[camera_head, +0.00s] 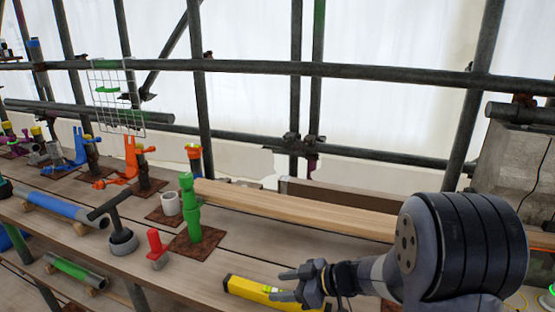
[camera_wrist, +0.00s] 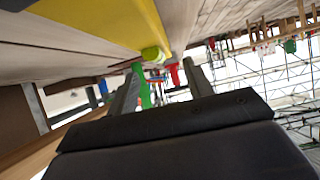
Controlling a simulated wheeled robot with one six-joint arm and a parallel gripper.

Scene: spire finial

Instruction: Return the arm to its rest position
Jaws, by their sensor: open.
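My gripper (camera_head: 296,283) is at the lower middle right of the head view, low over the wooden planks, with my arm reaching in from the right. Its fingers are apart with nothing between them. In the wrist view my gripper (camera_wrist: 160,92) also shows two separate fingers with open space between. A yellow spirit level (camera_head: 250,289) lies on the planks just left of and behind the fingers; it also shows in the wrist view (camera_wrist: 105,20). I cannot tell whether the fingers touch it.
A green post (camera_head: 190,210) stands on a rusty plate, with a red-topped item (camera_head: 155,246) and a dark T-handled tool (camera_head: 120,232) to its left. A long timber (camera_head: 300,207) lies behind my gripper. Scaffold tubes (camera_head: 300,68) cross the back.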

